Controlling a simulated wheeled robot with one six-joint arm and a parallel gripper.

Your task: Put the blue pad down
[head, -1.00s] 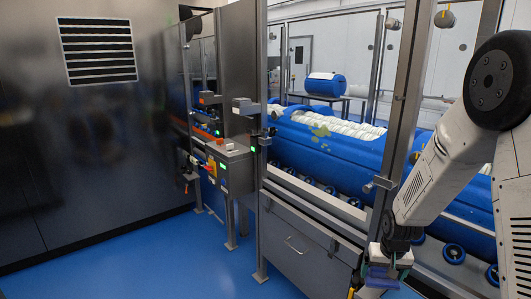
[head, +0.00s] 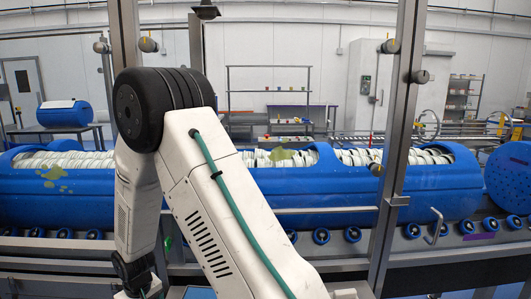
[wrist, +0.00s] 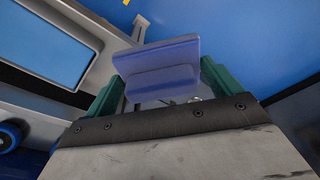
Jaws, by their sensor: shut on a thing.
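The blue pad (wrist: 157,66) is a violet-blue block with a stepped face, held off the floor in the wrist view. My gripper (wrist: 160,82) is shut on it, with a green finger at each side. In the head view the gripper end is at the bottom left, mostly cut off by the frame, and the pad cannot be made out there.
Long blue tubs (head: 400,190) with white contents lie on a roller line behind my arm. Steel posts (head: 398,150) stand in front of them. A small purple patch (head: 480,237) shows at the right of the line.

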